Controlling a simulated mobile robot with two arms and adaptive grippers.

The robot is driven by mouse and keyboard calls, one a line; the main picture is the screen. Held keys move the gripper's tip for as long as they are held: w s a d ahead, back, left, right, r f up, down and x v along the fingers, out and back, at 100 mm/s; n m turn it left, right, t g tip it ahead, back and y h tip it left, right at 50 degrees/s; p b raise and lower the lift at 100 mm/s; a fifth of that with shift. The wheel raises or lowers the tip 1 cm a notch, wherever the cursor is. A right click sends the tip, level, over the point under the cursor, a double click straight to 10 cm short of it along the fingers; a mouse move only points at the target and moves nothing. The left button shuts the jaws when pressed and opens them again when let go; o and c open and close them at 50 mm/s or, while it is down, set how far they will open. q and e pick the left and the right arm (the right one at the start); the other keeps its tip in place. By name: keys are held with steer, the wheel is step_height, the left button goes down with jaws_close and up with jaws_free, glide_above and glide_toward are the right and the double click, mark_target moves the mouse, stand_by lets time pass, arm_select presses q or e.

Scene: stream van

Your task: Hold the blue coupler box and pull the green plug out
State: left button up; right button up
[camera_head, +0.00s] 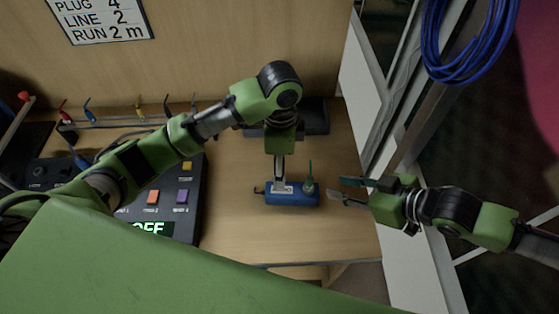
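A dark control panel (185,215) with coloured buttons is left of the box. A dark block (314,117) is behind my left gripper. A blue cable coil (470,40) hangs at upper right. Bare bench top (240,228) shows around the box.

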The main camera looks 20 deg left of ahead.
mark_target(292, 193)
arm_select(q)
step_height(292, 193, down, 13)
steer(key=shift+f, duration=0.15)
stand_by(0.4)
